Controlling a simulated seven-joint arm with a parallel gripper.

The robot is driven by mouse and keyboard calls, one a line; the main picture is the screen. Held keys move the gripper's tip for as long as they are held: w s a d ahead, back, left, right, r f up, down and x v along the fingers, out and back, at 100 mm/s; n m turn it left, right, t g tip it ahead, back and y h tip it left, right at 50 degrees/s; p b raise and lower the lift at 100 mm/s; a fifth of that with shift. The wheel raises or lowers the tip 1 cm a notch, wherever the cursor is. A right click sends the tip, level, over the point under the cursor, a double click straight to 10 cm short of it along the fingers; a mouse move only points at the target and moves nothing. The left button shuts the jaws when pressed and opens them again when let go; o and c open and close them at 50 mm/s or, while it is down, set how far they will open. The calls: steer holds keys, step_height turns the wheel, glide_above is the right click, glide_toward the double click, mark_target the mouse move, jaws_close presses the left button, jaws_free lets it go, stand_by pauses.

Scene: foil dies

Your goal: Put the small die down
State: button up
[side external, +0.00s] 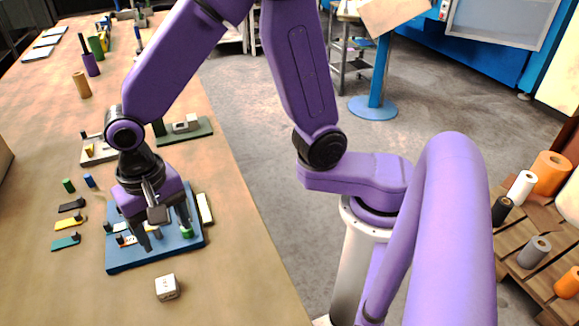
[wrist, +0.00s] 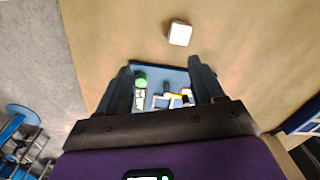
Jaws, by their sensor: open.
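My gripper (side external: 166,238) points down over the blue tray (side external: 125,261), its two fingers spread apart. The wrist view shows the open fingers (wrist: 160,70) with nothing clamped between them. Beyond them, several small pieces lie on the blue tray (wrist: 172,71), among them a green round one (wrist: 140,82) and an orange-and-white one (wrist: 182,95). A small white block (side external: 167,288) with dark marks sits on the table in front of the tray, apart from the gripper; it also shows in the wrist view (wrist: 180,33). I cannot tell which piece is the small die. The fingers partly hide the tray's contents.
A teal piece (side external: 66,242), a yellow piece (side external: 70,224) and a black piece (side external: 72,205) lie left of the tray. A pale strip (side external: 205,208) lies at its right edge. A dark green board (side external: 198,131) is farther back. Bare table (side external: 60,290) lies at the front left.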

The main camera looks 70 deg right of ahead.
steer(key=s+d+r+n, duration=0.2)
steer(key=s+d+n, duration=0.6)
steer(key=d, duration=0.1)
steer(key=s+d+r+n, duration=0.2)
steer(key=s+d+n, duration=0.6)
steer(key=d+n, duration=0.1)
steer(key=shift+s+d+n, duration=0.3)
steer(key=shift+s+d, duration=0.1)
steer(key=shift+d, duration=0.05)
